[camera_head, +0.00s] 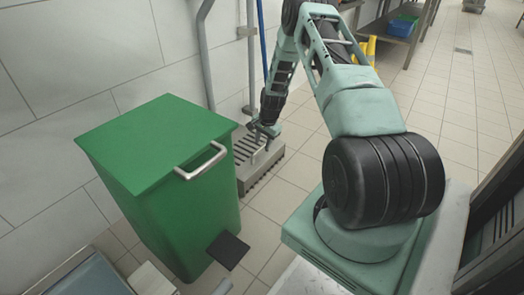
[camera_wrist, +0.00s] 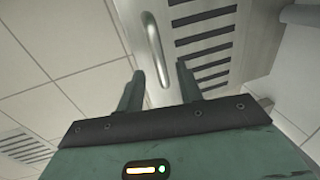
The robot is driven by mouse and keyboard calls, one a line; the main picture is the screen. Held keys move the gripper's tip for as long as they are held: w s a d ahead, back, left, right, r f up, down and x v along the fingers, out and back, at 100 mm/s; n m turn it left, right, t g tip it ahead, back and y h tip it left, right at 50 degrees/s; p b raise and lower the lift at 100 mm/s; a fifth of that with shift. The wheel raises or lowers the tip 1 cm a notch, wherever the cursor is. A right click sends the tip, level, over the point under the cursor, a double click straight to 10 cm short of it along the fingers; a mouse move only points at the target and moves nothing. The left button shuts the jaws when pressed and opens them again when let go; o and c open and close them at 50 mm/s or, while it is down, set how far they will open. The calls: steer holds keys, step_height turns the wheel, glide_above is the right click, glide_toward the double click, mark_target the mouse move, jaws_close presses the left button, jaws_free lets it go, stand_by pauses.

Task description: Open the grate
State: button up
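The grate (camera_head: 247,178) is a pale grey slotted block low against the wall, to the right of the green bin in the head view. In the wrist view its dark slots (camera_wrist: 205,46) and a metal bar handle (camera_wrist: 155,42) on its plain strip show large. My gripper (camera_head: 264,131) is over the grate. In the wrist view my gripper (camera_wrist: 160,72) is open, and the lower end of the handle shows between its two fingertips. I cannot tell whether the fingers touch the handle.
A green bin (camera_head: 150,145) with a metal handle and a black pedal (camera_head: 228,250) stands left of the grate. Pipes (camera_head: 206,60) run down the tiled wall behind it. Tiled floor (camera_head: 470,110) is free at right. A blue crate (camera_head: 401,27) is on a far shelf.

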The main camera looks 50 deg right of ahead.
steer(key=shift+w+f+b, duration=0.25)
steer(key=shift+f+b, duration=0.1)
steer(key=shift+f, duration=0.75)
jaws_close()
steer(key=shift+r, duration=0.15)
